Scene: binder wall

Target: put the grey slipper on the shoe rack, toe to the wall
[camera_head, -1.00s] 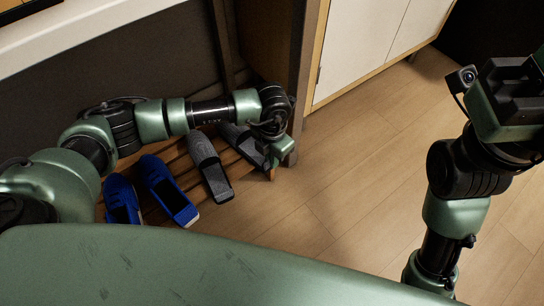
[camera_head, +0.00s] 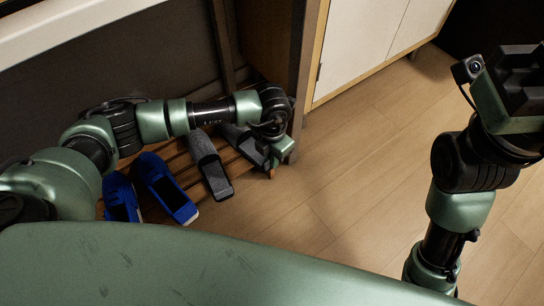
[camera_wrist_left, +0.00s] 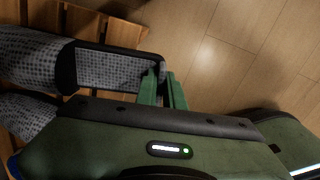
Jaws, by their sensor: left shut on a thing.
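The held grey slipper (camera_head: 240,140) is at the right end of the wooden shoe rack (camera_wrist_left: 122,32), its toe towards the wall and its heel towards the room. My left gripper (camera_head: 273,162) is shut on its heel end. In the left wrist view the gripper's green fingers (camera_wrist_left: 163,88) are at the heel edge of this slipper (camera_wrist_left: 110,68). Whether the sole rests fully on the slats is hidden. A second grey slipper (camera_head: 211,168) lies just left of it, toe also to the wall. My right gripper (camera_head: 520,85) is raised at the right, its jaws unclear.
A pair of blue shoes, one (camera_head: 165,188) beside the other (camera_head: 121,196), stands on the rack's left part. A wooden post (camera_head: 306,60) and a white cabinet (camera_head: 360,45) rise behind the rack's right end. The floor (camera_head: 345,170) to the right is clear.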

